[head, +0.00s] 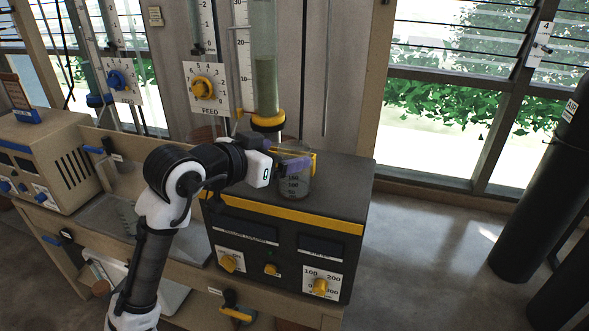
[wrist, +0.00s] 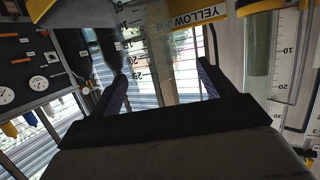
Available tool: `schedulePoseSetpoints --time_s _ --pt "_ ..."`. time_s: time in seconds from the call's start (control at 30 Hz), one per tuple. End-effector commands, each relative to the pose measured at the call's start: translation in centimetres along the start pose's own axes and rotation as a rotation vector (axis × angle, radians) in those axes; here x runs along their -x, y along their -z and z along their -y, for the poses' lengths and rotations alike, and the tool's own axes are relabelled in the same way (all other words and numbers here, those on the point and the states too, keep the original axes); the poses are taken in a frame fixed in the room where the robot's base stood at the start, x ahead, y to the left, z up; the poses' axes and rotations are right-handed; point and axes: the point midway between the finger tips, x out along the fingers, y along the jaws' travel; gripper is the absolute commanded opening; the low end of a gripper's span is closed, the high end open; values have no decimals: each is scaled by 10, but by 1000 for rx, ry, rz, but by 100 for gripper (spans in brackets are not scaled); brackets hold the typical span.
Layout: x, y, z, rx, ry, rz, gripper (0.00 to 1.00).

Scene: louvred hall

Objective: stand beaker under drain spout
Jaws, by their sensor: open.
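The clear glass beaker (head: 293,186) with dark graduation marks stands upright on top of a black box unit, just right of the column's foot. In the wrist view the glass (wrist: 155,45) shows between my two fingers, with a yellow band (wrist: 198,16) reading "YELLOW". My gripper (head: 288,163) is open around the beaker's upper part; its fingers also show in the wrist view (wrist: 160,88). I cannot tell whether they touch the glass. The column's yellow-collared lower end (head: 267,122) is behind and left of the beaker. The drain spout's opening is not clearly seen.
The black box unit (head: 345,190) has a yellow stripe and front knobs. A yellow feed knob (head: 203,88) is on the panel behind. A beige unit (head: 48,150) stands at left, dark cylinders (head: 535,200) at right. The floor between is clear.

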Motion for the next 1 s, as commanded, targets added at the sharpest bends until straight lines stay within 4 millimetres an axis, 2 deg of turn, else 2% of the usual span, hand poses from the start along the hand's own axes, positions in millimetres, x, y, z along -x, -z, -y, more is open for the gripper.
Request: schedulePoseSetpoints --time_s 0.17,0.5,0.77,1.0 --pt "-11 1 -1 -1 0 0 81" --pt "-55 0 -8 1 -1 1 81" --pt "-59 -2 -7 0 1 -1 81" --pt "-58 -1 -7 0 1 0 52"
